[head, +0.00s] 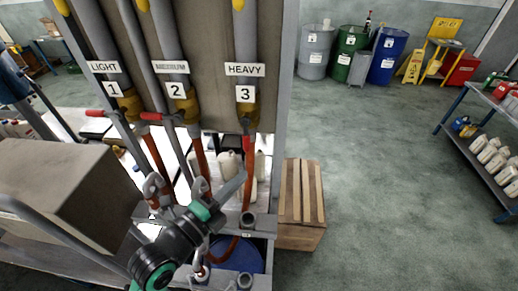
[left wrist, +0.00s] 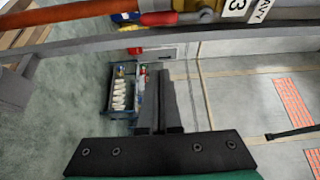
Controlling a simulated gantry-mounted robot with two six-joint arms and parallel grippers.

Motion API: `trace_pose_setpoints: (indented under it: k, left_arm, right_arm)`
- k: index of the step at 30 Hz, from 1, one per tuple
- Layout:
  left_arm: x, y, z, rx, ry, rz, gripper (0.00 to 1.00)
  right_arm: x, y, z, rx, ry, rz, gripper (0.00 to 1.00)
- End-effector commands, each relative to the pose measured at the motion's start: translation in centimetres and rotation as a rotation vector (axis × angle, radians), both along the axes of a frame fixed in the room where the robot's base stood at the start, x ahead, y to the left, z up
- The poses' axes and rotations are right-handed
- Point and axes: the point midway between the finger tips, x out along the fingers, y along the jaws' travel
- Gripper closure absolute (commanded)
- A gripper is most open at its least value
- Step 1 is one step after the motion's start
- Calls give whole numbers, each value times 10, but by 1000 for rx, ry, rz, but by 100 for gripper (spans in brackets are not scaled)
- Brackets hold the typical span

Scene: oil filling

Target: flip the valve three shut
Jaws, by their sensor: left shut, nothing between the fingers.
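Valve three (head: 246,114) is a brass body on the right pipe, below the labels "HEAVY" and "3". Its red handle (head: 246,141) appears to hang down in line with the pipe, above the orange hose. The left wrist view shows the red handle (left wrist: 160,18) lying along the hose near the top edge. My left gripper (head: 240,180) is shut and empty, just below and left of that handle and apart from it. Its closed fingers (left wrist: 160,100) also show in the left wrist view. My right gripper is in neither view.
Valve one (head: 130,103) and valve two (head: 187,106) have red handles pointing left. A wooden crate (head: 287,235) stands right of the frame post. A large box (head: 60,185) is at the left. Several drums (head: 386,55) stand at the back.

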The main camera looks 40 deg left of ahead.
Motion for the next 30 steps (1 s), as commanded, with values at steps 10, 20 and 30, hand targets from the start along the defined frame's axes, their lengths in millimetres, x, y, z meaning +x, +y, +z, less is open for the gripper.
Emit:
trace_pose_setpoints:
  k: [10, 20, 30]
  left_arm:
    - [7, 0, 2, -1, -1, -2, 100]
    - [67, 8, 4, 0, -2, -2, 100]
    - [87, 40, 3, -1, 0, 2, 100]
  right_arm:
    - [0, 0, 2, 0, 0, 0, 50]
    - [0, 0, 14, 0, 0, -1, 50]
    - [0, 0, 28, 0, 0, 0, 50]
